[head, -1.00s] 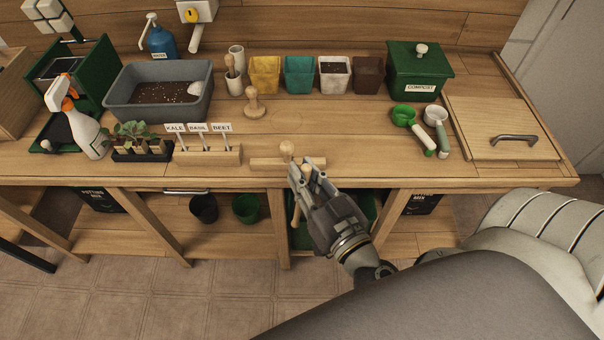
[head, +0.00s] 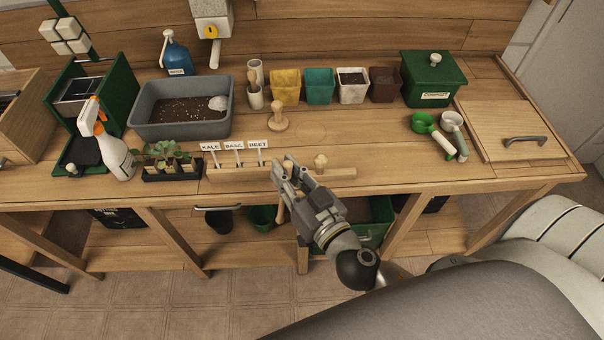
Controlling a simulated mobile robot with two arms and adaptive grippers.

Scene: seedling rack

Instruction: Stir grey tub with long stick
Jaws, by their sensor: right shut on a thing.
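The grey tub (head: 182,131) stands on the bench at the left, with dark speckled soil (head: 185,108) and a whitish lump at its right end. My right gripper (head: 283,168) is at the bench's front edge, right of and nearer than the tub, apart from it. It is shut on a light wooden stick (head: 281,209), whose lower part shows below the fingers. The rest of the stick is hidden by the gripper, so its full length cannot be told. My left gripper is out of view.
A labelled seedling block (head: 238,181) and a seedling tray (head: 172,174) stand in front of the tub. A knobbed wooden tool (head: 278,119) and two small cups stand right of the tub.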

